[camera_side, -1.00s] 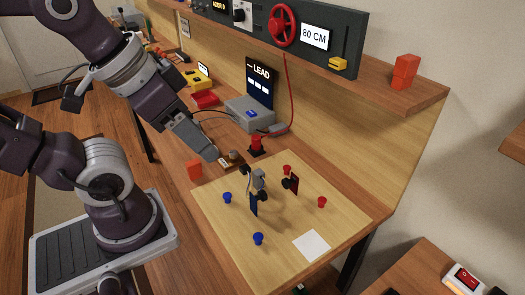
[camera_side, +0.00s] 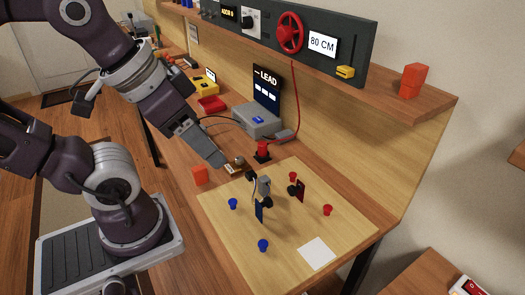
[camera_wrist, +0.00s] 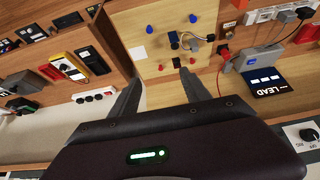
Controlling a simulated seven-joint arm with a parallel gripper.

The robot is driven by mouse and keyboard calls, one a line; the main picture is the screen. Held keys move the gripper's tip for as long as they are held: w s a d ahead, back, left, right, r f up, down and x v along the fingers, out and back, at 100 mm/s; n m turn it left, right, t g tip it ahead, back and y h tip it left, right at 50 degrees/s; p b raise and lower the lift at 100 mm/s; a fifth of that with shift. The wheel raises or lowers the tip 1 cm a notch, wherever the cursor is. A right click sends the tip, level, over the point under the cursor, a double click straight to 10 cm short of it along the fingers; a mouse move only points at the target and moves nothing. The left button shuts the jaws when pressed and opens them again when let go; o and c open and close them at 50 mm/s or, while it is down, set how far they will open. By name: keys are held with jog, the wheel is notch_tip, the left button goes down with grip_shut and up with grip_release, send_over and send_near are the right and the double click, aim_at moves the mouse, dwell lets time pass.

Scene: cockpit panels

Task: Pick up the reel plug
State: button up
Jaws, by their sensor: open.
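A wooden board (camera_side: 225,220) with blue and red pegs and small upright parts lies in front. A red block (camera_side: 200,176) sits at its left corner. The grey box (camera_side: 257,122) and a red piece on a black base (camera_side: 262,150) stand nearby. A shelf overhangs the bench.

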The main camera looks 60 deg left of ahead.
jog(key=shift+o, duration=0.2)
jog(key=m+g+y, duration=0.1)
jog(key=m+g, duration=0.4)
jog(key=m, duration=1.5)
send_over(263, 144)
notch_tip(263, 144, down, 24)
jog(key=shift+s+d+r, duration=0.1)
jog(key=shift+d+r, duration=0.05)
jog(key=shift+r, duration=0.05)
jog(key=f, duration=0.6)
jog(key=shift+a+f, duration=0.25)
jog(key=shift+a, duration=0.1)
grip_shut()
